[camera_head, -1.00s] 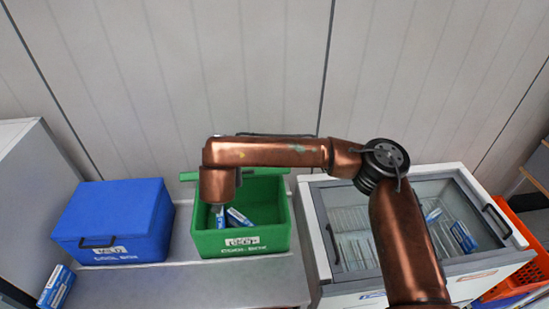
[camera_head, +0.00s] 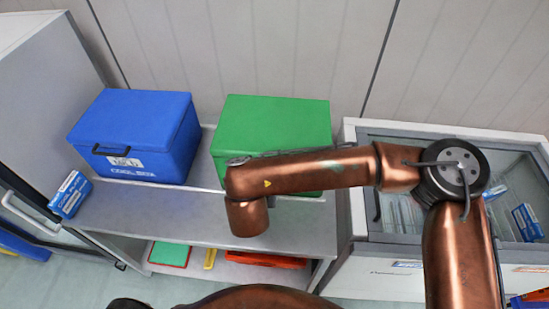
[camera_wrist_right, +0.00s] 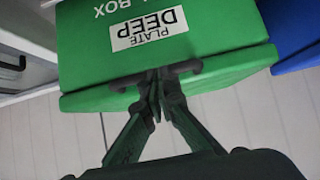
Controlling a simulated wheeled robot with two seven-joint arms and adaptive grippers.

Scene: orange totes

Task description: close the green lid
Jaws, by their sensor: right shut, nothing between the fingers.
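The green lid (camera_head: 275,122) lies down over the green box in the head view, and the inside of the box is hidden. In the right wrist view, which looks upside down, the lid's edge (camera_wrist_right: 222,72) sits flush along the green box (camera_wrist_right: 85,45), with a dark handle at its middle. My right gripper (camera_wrist_right: 157,84) is shut and empty, its fingertips at the front of the lid by the handle. Whether they touch it I cannot tell. In the head view my right arm crosses the box's front and hides the gripper. My left gripper is not in view.
A blue cool box (camera_head: 135,130) stands left of the green box on the grey shelf (camera_head: 150,212). A blue and white carton (camera_head: 70,194) is at the far left. A glass-topped freezer (camera_head: 400,275) stands at the right. Red and green items lie on the lower shelf.

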